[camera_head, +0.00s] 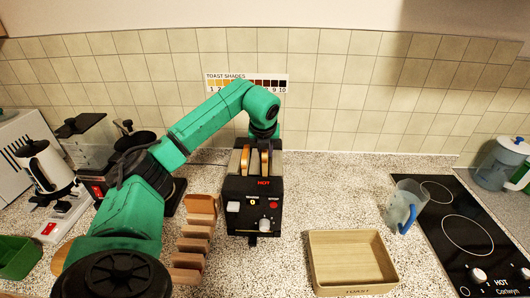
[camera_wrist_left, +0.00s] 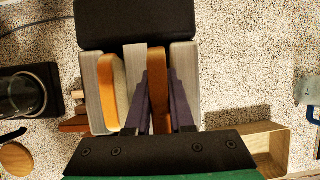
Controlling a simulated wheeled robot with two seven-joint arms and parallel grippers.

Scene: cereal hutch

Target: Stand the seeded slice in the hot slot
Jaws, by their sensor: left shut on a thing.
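The black toaster (camera_head: 240,190) stands on the counter, with the word HOT (camera_head: 264,183) in red on its front, under the right-hand slot. My left gripper (camera_wrist_left: 163,105) is over the toaster and shut on a brown slice (camera_wrist_left: 158,90). In the left wrist view this slice stands upright between the walls of the right-hand slot; how deep it sits I cannot tell. Another slice (camera_wrist_left: 107,105) stands tilted in the left-hand slot, and also shows in the head view (camera_head: 245,160). Seeds are too small to make out. My right gripper is not in view.
A wooden rack (camera_head: 195,235) stands left of the toaster. A wooden tray marked TOAST (camera_head: 355,290) lies front right, empty. A clear jug with a blue handle (camera_head: 402,205) and a black hob (camera_head: 465,235) are farther right. A white kettle (camera_head: 45,170) stands at the left.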

